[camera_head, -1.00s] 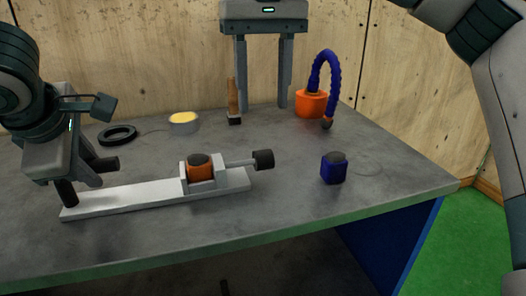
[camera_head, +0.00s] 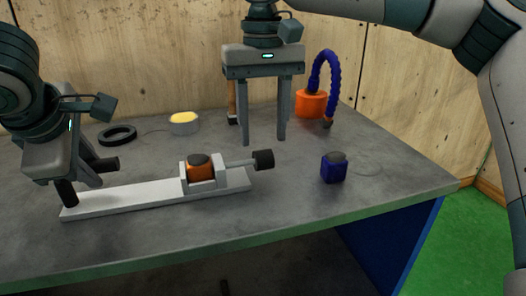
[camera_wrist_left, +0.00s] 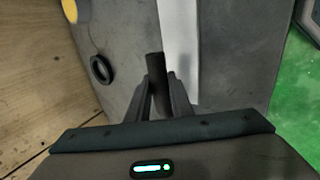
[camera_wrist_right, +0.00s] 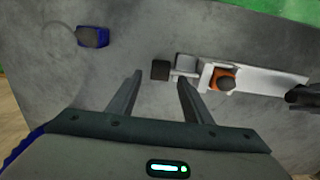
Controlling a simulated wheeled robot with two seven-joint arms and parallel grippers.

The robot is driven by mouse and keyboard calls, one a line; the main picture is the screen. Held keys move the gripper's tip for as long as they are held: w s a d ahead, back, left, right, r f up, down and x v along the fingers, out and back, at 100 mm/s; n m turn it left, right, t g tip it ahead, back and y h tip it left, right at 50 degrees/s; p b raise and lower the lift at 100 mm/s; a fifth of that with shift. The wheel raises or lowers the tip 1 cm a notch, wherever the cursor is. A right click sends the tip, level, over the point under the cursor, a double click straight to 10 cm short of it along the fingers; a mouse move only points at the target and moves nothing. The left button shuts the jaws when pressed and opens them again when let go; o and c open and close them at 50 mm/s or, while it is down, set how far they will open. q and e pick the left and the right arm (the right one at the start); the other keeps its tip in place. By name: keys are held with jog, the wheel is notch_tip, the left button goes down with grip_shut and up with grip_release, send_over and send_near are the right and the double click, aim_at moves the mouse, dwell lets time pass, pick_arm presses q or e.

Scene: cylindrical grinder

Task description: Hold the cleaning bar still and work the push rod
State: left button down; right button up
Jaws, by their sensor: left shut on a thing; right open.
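The cleaning bar (camera_head: 130,197) is a long pale bar lying on the table, with an orange and dark round part (camera_head: 200,168) in a grey holder near its right end. The push rod (camera_head: 240,162) sticks out of the holder to the right and ends in a black knob (camera_head: 263,160); the knob also shows in the right wrist view (camera_wrist_right: 160,70). My left gripper (camera_head: 82,182) is shut on the black handle (camera_wrist_left: 155,68) at the bar's left end. My right gripper (camera_head: 264,142) is open and empty, pointing down above the table behind the knob, apart from it.
A blue block with a dark top (camera_head: 334,168) stands right of the knob. Behind are an orange pot with a blue hose (camera_head: 311,103), a yellow-topped round tin (camera_head: 184,123) and a black ring (camera_head: 117,135). The table between the knob and blue block is clear.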

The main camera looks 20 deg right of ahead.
aim_at(263, 151)
jog(key=shift+f, duration=2.7)
